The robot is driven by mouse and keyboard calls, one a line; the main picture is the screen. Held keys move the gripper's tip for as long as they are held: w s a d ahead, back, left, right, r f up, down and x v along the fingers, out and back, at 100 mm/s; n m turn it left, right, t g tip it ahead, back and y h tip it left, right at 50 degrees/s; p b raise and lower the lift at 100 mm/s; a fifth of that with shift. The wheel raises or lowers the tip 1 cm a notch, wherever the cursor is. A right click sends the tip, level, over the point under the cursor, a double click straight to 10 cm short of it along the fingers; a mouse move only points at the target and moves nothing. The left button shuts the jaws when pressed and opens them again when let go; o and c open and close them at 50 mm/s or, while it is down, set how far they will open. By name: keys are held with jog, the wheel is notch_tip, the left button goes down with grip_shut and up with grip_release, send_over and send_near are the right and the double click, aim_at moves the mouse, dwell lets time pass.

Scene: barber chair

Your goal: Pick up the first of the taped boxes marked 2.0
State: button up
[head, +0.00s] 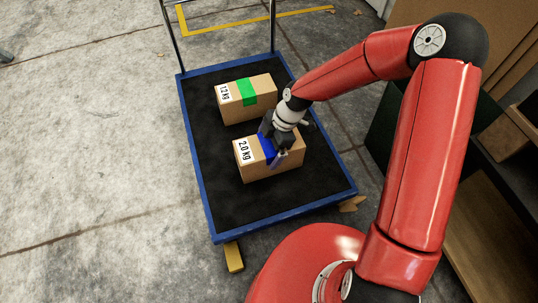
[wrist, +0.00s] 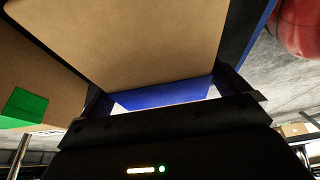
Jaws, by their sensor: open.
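The taped box marked 2.0 kg (head: 256,168) is brown with blue tape and a white label. It sits on the black deck of a blue-framed cart in the head view. My gripper (head: 277,151) is over the blue-taped middle of this box, pointing down. In the wrist view the box (wrist: 150,40) fills the upper middle, with its blue tape (wrist: 165,96) near the palm. My gripper's fingers (wrist: 165,90) are apart, one on each side of the box. Whether they touch it cannot be told. The far finger is mostly hidden in the head view.
A box marked 1.2 kg with green tape (head: 243,92) stands just behind on the cart (head: 226,238); it also shows at left in the wrist view (wrist: 45,75). The cart's handle rises at the back. Shelving (head: 490,215) stands at right. Floor at left is clear.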

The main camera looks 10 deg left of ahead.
jog(key=shift+x, duration=0.85)
jog(key=shift+c, duration=0.3)
jog(key=c, duration=1.7)
jog(key=shift+r, duration=0.15)
jog(key=shift+c, duration=0.8)
